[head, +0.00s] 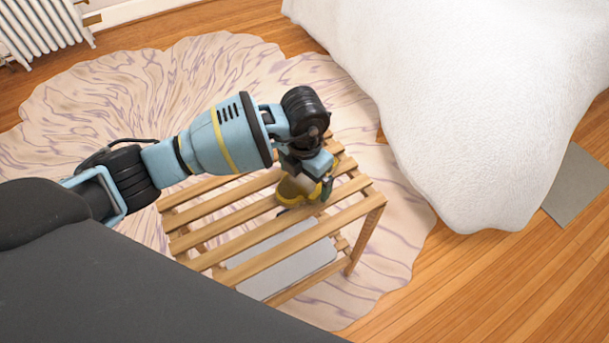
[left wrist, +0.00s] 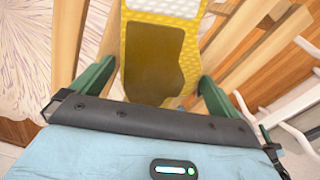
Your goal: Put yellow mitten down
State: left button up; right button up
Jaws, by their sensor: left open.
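The yellow mitten (head: 292,189) lies on the top slats of the wooden slatted rack (head: 260,232), near its right end. In the left wrist view the mitten (left wrist: 151,50) shows a yellow dimpled surface with a large brown patch and a whitish part at its far end. My left gripper (head: 305,189) is right over the mitten and partly hides it in the head view. Its green fingers (left wrist: 153,82) are open, one on each side of the mitten, with visible gaps. My right gripper is not in view.
A pale flat thing (head: 285,265) shows under the rack's slats. The rack stands on a wavy-patterned rug (head: 90,105) over a wooden floor. A white-covered bed (head: 450,90) stands to the right, and a white radiator (head: 40,25) is at the upper left.

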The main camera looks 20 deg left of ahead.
aim_at(304, 181)
pick_arm(q)
notch_tip(304, 181, up, 12)
jog(key=p, duration=0.1)
jog(key=shift+f, duration=0.1)
dwell(0.4)
